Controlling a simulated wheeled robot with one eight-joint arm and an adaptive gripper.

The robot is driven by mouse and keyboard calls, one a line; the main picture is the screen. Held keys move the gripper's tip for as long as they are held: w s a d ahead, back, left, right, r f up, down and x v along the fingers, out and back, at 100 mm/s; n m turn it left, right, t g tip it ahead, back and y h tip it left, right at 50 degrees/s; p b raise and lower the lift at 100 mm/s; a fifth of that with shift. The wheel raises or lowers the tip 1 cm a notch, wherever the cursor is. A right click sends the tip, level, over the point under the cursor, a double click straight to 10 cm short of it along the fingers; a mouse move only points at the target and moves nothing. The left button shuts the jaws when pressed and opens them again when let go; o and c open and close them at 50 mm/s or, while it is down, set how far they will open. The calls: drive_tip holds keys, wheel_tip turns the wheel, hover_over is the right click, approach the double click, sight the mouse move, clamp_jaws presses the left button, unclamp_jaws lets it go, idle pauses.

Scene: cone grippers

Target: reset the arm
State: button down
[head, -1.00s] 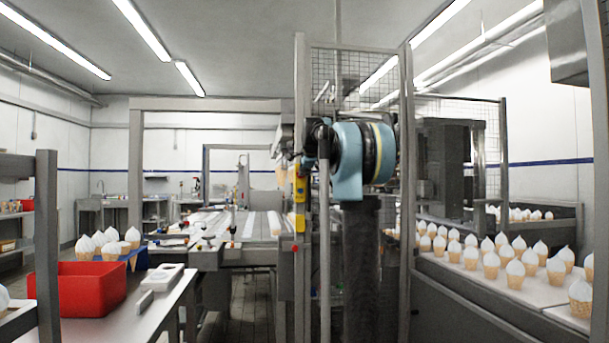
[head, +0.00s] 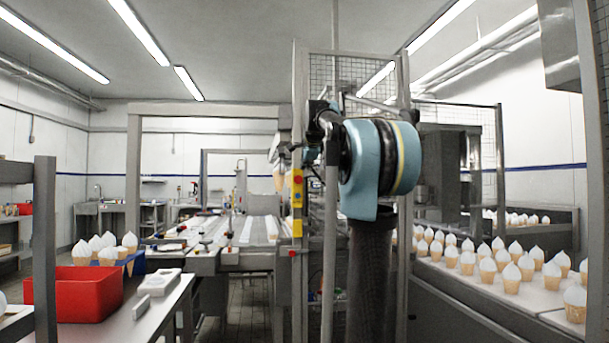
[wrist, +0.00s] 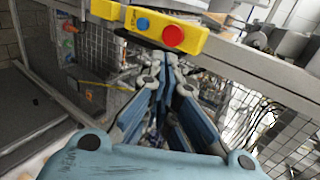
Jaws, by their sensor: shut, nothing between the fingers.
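My gripper (wrist: 168,68) shows in the wrist view with its blue and grey fingers drawn together, shut and empty. Its tips point toward a yellow control box (wrist: 150,22) with a red and a blue button; I cannot tell the gap between them. In the head view my arm (head: 372,165), blue and black, stands right of centre, raised in front of the mesh frame. The gripper itself is not clear there.
A grey post with a yellow box (head: 297,190) stands close left of my arm. Ice cream cones (head: 510,275) fill a conveyor at the right. A red bin (head: 75,293) sits on the left table, with cones (head: 108,247) behind it.

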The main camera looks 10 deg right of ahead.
drive_tip(key=shift+s+r, duration=0.25)
drive_tip(key=shift+s, duration=0.15)
drive_tip(key=shift+f, duration=0.1)
drive_tip(key=s+f+n+g, duration=0.3)
drive_tip(key=s+f+n, duration=0.3)
drive_tip(key=s+f, duration=0.9)
drive_tip(key=s+a+f+n+g, duration=0.1)
drive_tip(key=s+f+n+g, duration=0.2)
drive_tip(key=s+f, duration=1.3)
drive_tip(key=s+f+n+g, duration=0.3)
drive_tip(key=s+f+n, duration=0.6)
drive_tip(key=s+f, duration=0.7)
wheel_tip(320, 180, down, 12)
drive_tip(key=shift+s+a+g, duration=0.2)
drive_tip(key=shift+a+g, duration=0.15)
drive_tip(key=shift+g, duration=0.05)
drive_tip(key=shift+w, duration=0.1)
drive_tip(key=shift+w+f, duration=0.2)
drive_tip(key=shift+w, duration=0.15)
